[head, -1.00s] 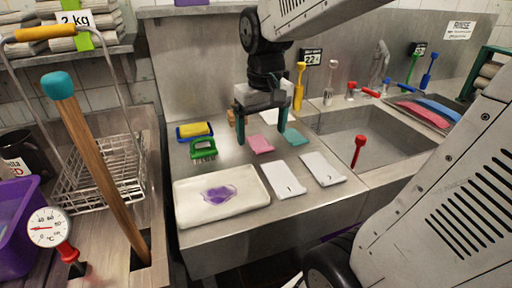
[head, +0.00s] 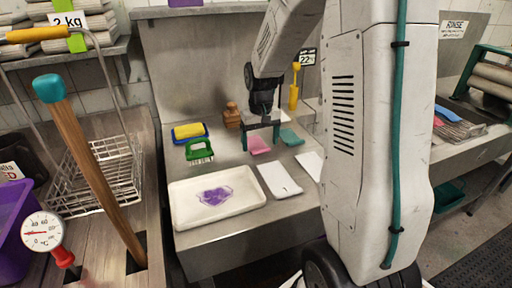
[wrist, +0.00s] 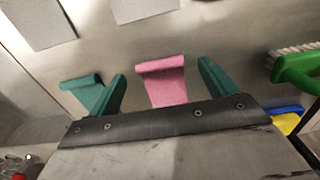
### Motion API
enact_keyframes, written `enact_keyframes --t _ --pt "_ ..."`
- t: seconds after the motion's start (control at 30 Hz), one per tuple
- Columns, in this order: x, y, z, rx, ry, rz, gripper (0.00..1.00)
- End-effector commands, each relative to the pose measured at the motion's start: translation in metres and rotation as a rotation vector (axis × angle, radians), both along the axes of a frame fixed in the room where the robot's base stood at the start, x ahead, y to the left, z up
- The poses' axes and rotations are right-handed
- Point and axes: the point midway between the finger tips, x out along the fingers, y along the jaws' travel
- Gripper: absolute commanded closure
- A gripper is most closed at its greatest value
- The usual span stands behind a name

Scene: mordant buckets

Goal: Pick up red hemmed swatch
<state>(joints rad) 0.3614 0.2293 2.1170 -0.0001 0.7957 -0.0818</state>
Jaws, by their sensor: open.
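The red hemmed swatch looks pink (head: 259,146) and lies flat on the steel counter, with a thick folded hem at one end. It also shows in the wrist view (wrist: 163,82), between the two teal fingers. My gripper (head: 261,139) is open, pointing down with one finger on each side of the swatch; in the wrist view (wrist: 162,72) a gap shows between each finger and the cloth. I cannot tell how far the fingertips are above the counter. My gripper's palm hides the swatch's near end in the wrist view.
A teal swatch (head: 291,137) lies close to the right. White swatches (head: 279,180) lie in front, beside a white tray (head: 190,211) with a purple stain. A green brush (head: 199,150) and a yellow sponge (head: 189,130) are to the left. My arm hides the sink.

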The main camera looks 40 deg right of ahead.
Motion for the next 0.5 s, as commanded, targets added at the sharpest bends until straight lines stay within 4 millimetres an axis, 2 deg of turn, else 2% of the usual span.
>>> enact_keyframes --t 0.13,0.4,0.5 --pt "-0.001 0.0 -0.018 0.001 0.002 0.0 0.15" --pt "0.0 0.0 -0.02 0.0 -0.001 -0.001 0.15" --pt "0.0 0.0 -0.02 0.0 -0.001 -0.001 0.43"
